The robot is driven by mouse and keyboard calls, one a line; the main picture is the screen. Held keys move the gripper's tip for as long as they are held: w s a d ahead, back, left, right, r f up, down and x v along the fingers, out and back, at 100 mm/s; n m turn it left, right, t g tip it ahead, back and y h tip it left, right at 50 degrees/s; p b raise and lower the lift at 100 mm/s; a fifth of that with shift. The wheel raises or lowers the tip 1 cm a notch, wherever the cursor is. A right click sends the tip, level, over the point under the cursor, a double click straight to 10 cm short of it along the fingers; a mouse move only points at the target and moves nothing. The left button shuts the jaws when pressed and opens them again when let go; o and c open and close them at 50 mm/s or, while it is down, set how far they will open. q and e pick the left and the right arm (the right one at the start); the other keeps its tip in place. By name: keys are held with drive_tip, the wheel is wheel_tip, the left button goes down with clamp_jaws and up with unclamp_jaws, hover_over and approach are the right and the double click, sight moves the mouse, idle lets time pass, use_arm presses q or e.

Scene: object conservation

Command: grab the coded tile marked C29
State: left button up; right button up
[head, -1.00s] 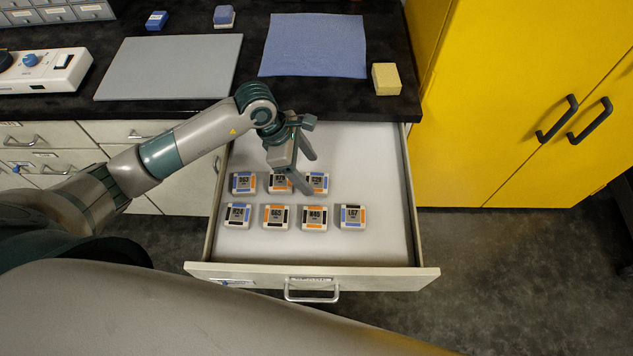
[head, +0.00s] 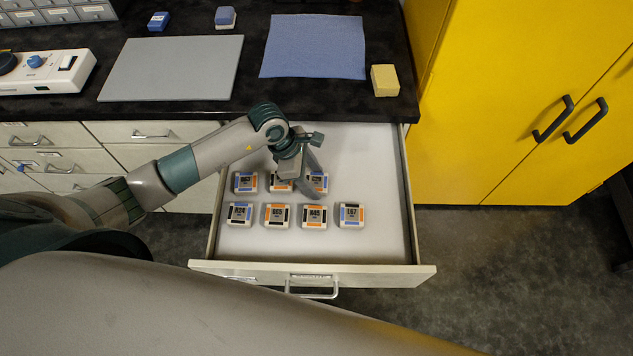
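Small white coded tiles with orange, blue or black edge bands lie in two rows in the open drawer (head: 375,238). My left gripper (head: 309,184) is low over the back row, between its middle tile (head: 279,183) and its right tile (head: 320,183). Its fingers look apart, with nothing seen held. The hand hides part of both tiles, and their codes are not readable, so I cannot tell which is C29. The back-left tile (head: 245,182) and the front tiles, including one reading L67 (head: 351,215), are uncovered. My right gripper is not in view.
The drawer's side walls and front panel (head: 350,273) surround the tiles; its right and back floor is bare. The black counter (head: 250,100) behind holds a grey board (head: 170,68), a blue cloth (head: 313,46) and a yellow block (head: 384,80). A yellow cabinet (head: 500,100) stands right.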

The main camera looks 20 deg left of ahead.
sight(322, 181)
use_arm(q)
drive_tip(key=c, duration=0.7)
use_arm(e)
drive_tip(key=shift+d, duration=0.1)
use_arm(q)
drive_tip(key=shift+r, duration=0.2)
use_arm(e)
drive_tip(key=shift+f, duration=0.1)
